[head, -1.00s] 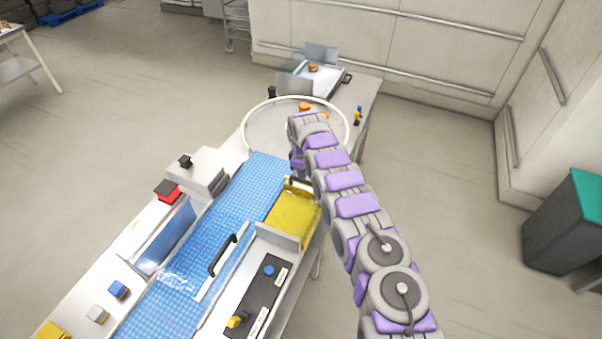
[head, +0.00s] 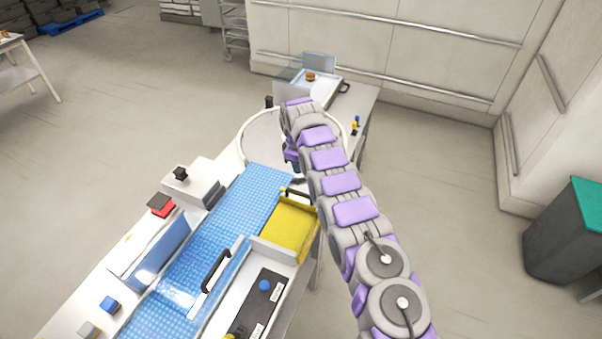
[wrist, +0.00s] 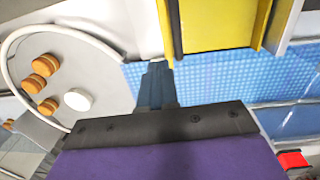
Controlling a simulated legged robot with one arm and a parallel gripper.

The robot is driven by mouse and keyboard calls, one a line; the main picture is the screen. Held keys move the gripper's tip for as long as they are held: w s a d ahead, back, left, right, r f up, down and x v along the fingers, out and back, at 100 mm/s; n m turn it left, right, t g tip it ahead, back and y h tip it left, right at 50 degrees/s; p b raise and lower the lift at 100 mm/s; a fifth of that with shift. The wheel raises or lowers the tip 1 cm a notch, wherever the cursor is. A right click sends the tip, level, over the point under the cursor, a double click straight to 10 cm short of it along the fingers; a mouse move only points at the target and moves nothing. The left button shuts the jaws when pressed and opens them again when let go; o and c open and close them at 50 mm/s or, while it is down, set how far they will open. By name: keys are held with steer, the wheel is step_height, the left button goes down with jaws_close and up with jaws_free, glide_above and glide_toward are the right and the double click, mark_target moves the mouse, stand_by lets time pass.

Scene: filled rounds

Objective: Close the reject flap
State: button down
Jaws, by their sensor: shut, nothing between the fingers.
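A yellow panel or chute (head: 291,228) stands beside the right edge of the blue belt (head: 250,197), with a black handle (head: 299,194) at its far end. I take it for the reject flap; its exact angle is unclear. In the wrist view the yellow piece (wrist: 215,25) is at the top, with a dark bar along its left side. My gripper (head: 296,172) is over the far end of the belt, just beyond the yellow piece.
A round turntable (wrist: 105,100) with several buns and a white disc lies at the belt's end. A clear guard with a black handle (head: 216,270) crosses the belt. A control panel (head: 262,300) is at the near right. Open floor lies right of the line.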

step_height(320, 180, up, 6)
steer(key=w+d+p, duration=0.1)
steer(key=p, duration=0.8)
steer(key=shift+w+d+p, duration=0.15)
steer(key=shift+d+p, duration=0.15)
steer(key=shift+p, duration=0.05)
